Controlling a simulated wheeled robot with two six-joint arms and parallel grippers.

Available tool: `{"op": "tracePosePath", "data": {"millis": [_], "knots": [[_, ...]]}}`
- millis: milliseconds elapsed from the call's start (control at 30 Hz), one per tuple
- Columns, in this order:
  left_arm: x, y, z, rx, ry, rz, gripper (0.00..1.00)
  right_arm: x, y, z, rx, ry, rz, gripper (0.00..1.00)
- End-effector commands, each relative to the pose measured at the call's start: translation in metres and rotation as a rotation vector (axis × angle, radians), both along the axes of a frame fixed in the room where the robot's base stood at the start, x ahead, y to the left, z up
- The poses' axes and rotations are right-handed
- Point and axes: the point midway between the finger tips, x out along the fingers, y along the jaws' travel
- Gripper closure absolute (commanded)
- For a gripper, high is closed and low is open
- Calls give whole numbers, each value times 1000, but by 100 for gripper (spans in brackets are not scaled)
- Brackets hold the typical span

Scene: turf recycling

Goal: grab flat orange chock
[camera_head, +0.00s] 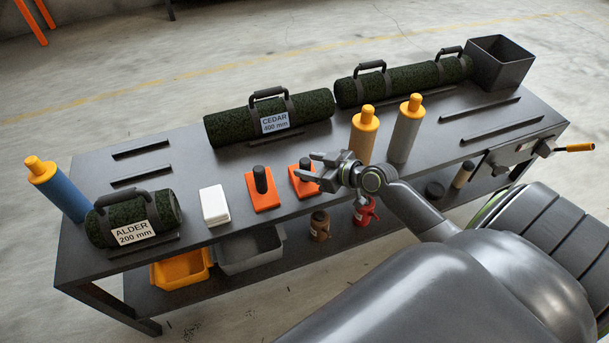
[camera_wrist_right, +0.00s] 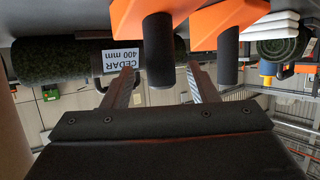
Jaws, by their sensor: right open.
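Two flat orange chocks with upright black handles lie on the dark table. The right-hand chock (camera_head: 299,188) is partly covered by my right gripper (camera_head: 316,167); the other chock (camera_head: 264,203) lies to its left. In the right wrist view, which is upside down, the nearer chock (camera_wrist_right: 189,7) and the second chock (camera_wrist_right: 222,27) show at the top. My right gripper (camera_wrist_right: 161,75) is open, and the nearer chock's black handle (camera_wrist_right: 158,45) appears between its fingers. I cannot tell whether they touch. My left gripper is not in view.
White blocks (camera_head: 214,205) lie left of the chocks. Orange-capped grey (camera_head: 404,137) and tan (camera_head: 362,143) cylinders stand right of the gripper. The CEDAR turf roll (camera_head: 225,126) lies behind, the ALDER roll (camera_head: 170,207) at left. A dark open bin (camera_head: 500,67) stands far right.

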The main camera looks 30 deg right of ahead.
Motion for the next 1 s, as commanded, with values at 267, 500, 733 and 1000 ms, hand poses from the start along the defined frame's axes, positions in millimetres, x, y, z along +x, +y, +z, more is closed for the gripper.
{"op": "tracePosePath", "data": {"millis": [267, 500, 733, 1000], "knots": [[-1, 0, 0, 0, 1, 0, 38, 33, 14, -13, 2, -1, -1, 47], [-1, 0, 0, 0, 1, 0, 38, 35, 14, -14, 0, -1, 0, 47], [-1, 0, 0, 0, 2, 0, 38, 35, 14, -14, 0, -1, 0, 72], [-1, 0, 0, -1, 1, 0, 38, 35, 14, -13, 1, -3, 0, 100]]}}
